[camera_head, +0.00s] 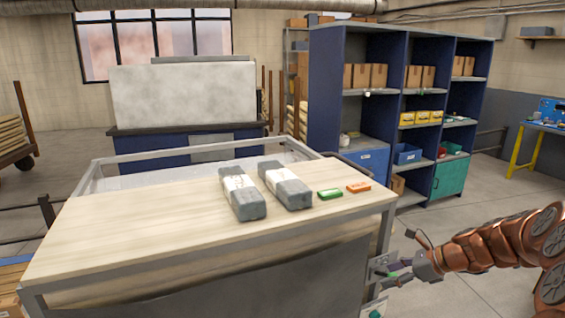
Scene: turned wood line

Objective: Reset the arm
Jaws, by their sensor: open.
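My arm reaches in from the right edge of the head view, low and pointing left. My gripper (385,270) is at its end, beside the right front corner of the wooden-topped table (130,215). It is small in the view, open, and I see nothing held in it. Whether it touches the table's frame I cannot tell. On the table lie two grey wrapped blocks, a left one (248,207) and a right one (290,192). A green piece (330,194) and an orange piece (358,187) lie to their right.
A blue shelf unit (325,95) with boxes and bins stands behind at the right. A grey-white machine (183,97) stands behind the table. A workbench (545,127) is at the far right. Open floor (470,210) lies between the shelf and my arm.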

